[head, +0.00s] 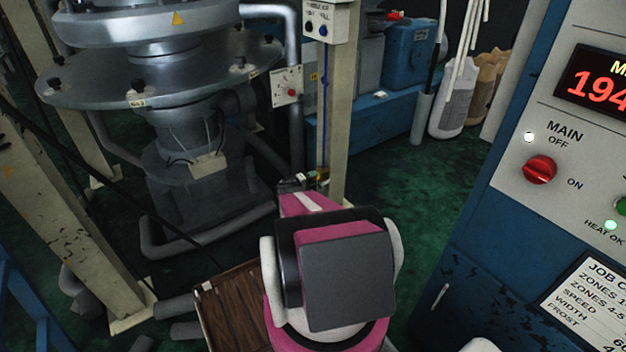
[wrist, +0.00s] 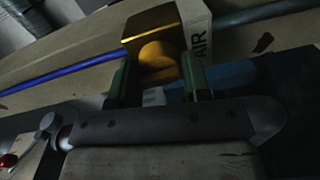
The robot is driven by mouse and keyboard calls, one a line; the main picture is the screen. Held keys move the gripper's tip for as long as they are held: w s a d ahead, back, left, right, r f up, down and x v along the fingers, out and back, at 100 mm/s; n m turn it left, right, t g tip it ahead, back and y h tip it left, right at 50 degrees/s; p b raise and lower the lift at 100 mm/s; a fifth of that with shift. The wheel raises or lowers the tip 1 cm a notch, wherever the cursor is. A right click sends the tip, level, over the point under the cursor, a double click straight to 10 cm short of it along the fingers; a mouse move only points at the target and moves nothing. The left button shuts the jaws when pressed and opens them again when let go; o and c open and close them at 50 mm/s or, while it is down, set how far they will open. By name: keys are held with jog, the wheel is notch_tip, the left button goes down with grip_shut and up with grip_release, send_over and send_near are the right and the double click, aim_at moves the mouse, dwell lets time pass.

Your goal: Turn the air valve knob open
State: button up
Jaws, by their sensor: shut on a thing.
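The air valve is a brass-yellow block (wrist: 150,25) with a rounded knob (wrist: 157,56) in front. It sits on a beige post in the wrist view, beside a white label (wrist: 196,45) reading AIR. My gripper (wrist: 158,68) has one dark green finger on each side of the knob and is shut on it. In the head view my gripper (head: 301,181) reaches the lower part of the beige post, where only a small bit of the brass valve (head: 323,177) shows. My arm hides part of this area.
A blue air line (head: 324,100) runs down the post (head: 339,110) to the valve. A blue control cabinet (head: 470,235) with a red MAIN knob (head: 540,170) stands at right. A large metal machine (head: 165,75) stands at left. Green floor (head: 400,180) lies open behind my arm.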

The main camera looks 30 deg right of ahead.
jog(key=shift+r+m, duration=0.1)
jog(key=shift+m, duration=0.5)
jog(key=o, duration=0.9)
jog(key=shift+a, duration=0.15)
jog(key=a, duration=0.7)
jog(key=s+a, duration=0.1)
jog(key=a, duration=0.2)
jog(key=shift+a+r, duration=0.15)
jog(key=shift+a, duration=0.15)
